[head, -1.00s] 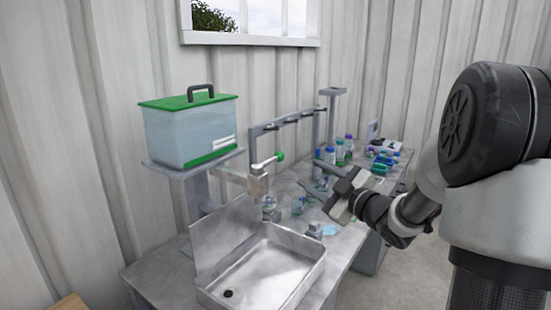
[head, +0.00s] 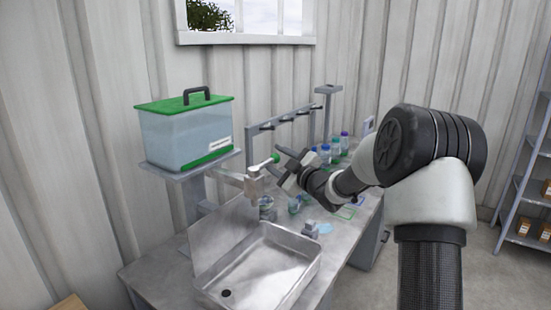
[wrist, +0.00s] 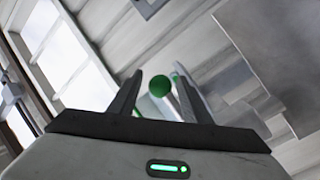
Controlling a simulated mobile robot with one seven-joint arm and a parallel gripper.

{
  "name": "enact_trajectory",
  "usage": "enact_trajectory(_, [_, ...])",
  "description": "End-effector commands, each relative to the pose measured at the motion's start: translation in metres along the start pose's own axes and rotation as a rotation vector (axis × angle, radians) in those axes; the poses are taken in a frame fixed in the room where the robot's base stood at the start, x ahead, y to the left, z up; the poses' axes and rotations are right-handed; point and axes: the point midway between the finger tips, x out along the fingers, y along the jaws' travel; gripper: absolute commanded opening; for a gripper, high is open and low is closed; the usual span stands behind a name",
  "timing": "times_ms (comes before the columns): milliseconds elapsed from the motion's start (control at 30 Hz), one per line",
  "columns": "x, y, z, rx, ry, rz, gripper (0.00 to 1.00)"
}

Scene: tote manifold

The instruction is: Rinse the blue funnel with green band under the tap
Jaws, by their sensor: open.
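The tap (head: 255,184) is a tan metal body above the sink, with a lever ending in a green ball (head: 276,158). My gripper (head: 280,168) is open and empty beside the tap lever. In the wrist view, the green ball (wrist: 159,86) shows between the two spread fingers (wrist: 161,77); I cannot tell whether they touch it. The steel sink (head: 309,256) lies below the tap, with a dark drain hole. I cannot make out the blue funnel with green band; my arm hides part of the bench.
A clear water tank (head: 185,140) with a green lid stands on a shelf left of the tap. A rack with pegs (head: 252,133) stands behind. Several capped bottles (head: 325,154) stand farther back. A light blue patch (head: 325,228) lies right of the sink.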

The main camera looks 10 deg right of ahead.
Motion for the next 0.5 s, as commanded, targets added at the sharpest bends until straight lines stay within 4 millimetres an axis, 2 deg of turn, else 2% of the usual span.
enact_trajectory(200, [0.0003, -0.0001, 0.0002, 0.000, 0.000, 0.000, 0.44])
enact_trajectory(267, [0.0002, -0.0001, 0.0003, 0.000, 0.000, 0.000, 0.36])
enact_trajectory(467, [0.0001, 0.0012, -0.0002, 0.000, 0.000, 0.002, 0.02])
enact_trajectory(500, [0.0001, 0.0015, -0.0003, 0.000, 0.001, 0.003, 0.00])
